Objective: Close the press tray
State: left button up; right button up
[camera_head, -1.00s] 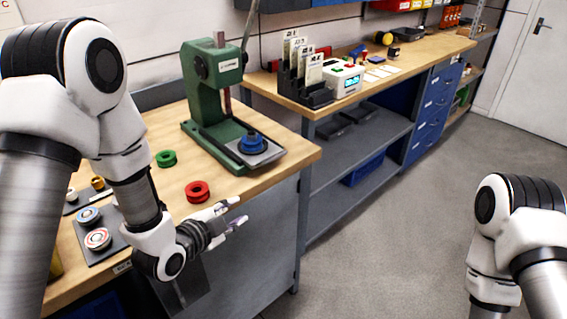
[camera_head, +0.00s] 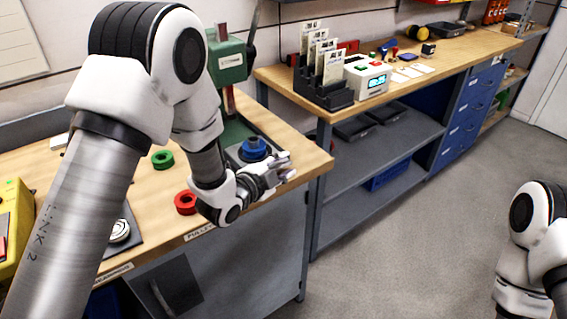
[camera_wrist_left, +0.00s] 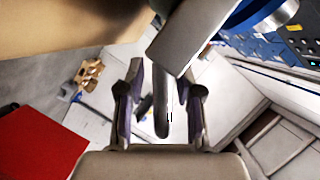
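The green press (camera_head: 229,62) stands on the wooden bench. Its grey tray (camera_head: 271,149) sticks out at the front with a blue round part (camera_head: 254,148) on it. The tray's slab also shows close up at the top of the left wrist view (camera_wrist_left: 183,38). My left gripper (camera_head: 287,168) is at the tray's front end, its fingers apart. In the left wrist view a grey bar (camera_wrist_left: 162,100) shows between the fingers; I cannot tell whether they touch it. My right arm is at the lower right, its gripper out of view.
A green ring (camera_head: 162,159) and a red ring (camera_head: 186,202) lie on the bench left of the press. A second bench (camera_head: 440,66) holds a card rack (camera_head: 325,82) and a white device (camera_head: 366,78). The floor in front is clear.

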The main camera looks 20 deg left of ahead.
pick_arm(q)
jog(key=shift+s+r, duration=0.1)
jog(key=shift+s, duration=0.05)
grip_shut()
jog(key=shift+w+a, duration=0.75)
jog(key=shift+a, duration=0.15)
jog(key=shift+w+a, duration=0.7)
jog(key=shift+a, duration=0.2)
jog(key=shift+s+d, duration=0.1)
jog(key=shift+d, duration=0.05)
grip_release()
